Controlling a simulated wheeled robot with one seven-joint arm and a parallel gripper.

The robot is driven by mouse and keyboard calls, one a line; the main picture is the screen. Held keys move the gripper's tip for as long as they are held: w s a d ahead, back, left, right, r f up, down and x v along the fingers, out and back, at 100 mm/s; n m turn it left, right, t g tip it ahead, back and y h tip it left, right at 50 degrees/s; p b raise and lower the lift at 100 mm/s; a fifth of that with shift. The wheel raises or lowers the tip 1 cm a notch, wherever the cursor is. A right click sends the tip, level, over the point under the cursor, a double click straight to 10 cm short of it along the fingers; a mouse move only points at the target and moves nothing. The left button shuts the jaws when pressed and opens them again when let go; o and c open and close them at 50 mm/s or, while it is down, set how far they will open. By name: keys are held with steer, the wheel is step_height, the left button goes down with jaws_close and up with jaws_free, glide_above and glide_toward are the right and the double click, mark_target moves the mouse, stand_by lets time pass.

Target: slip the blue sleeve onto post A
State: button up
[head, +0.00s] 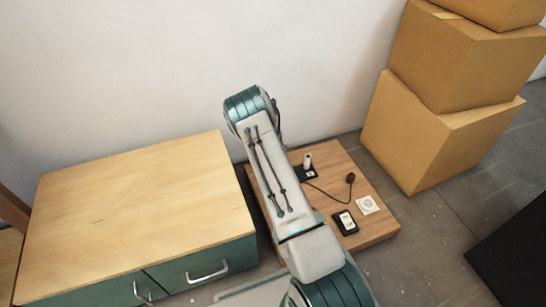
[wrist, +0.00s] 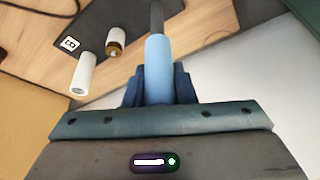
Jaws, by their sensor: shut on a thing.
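In the wrist view, my gripper (wrist: 158,80) is shut on the blue sleeve (wrist: 158,62), a light blue tube. A dark grey rod (wrist: 157,16) shows in line with the sleeve's far end. I cannot tell whether it enters the sleeve or stands behind it, and no letter A is readable. Beside it is a dark plate (wrist: 100,22) with a label that looks like B. A white tube (wrist: 83,73) and a white cylinder with a brass-coloured end (wrist: 115,42) appear by this plate. In the head view my arm hides the gripper and sleeve.
In the head view, a low wooden platform (head: 385,229) holds a dark cable end (head: 350,178), a white square plate (head: 368,204) and a black box with a white label (head: 345,222). A wooden-topped cabinet (head: 130,205) stands left. Cardboard boxes (head: 430,130) are stacked right.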

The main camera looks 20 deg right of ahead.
steer(key=shift+f+b, duration=1.8)
steer(key=shift+f, duration=1.9)
steer(key=shift+s, duration=0.1)
steer(key=shift+f, duration=0.15)
steer(key=o, duration=1)
steer(key=p+v, duration=0.6)
steer(key=v, duration=0.8)
steer(key=shift+f, duration=0.1)
steer(key=shift+a, duration=0.1)
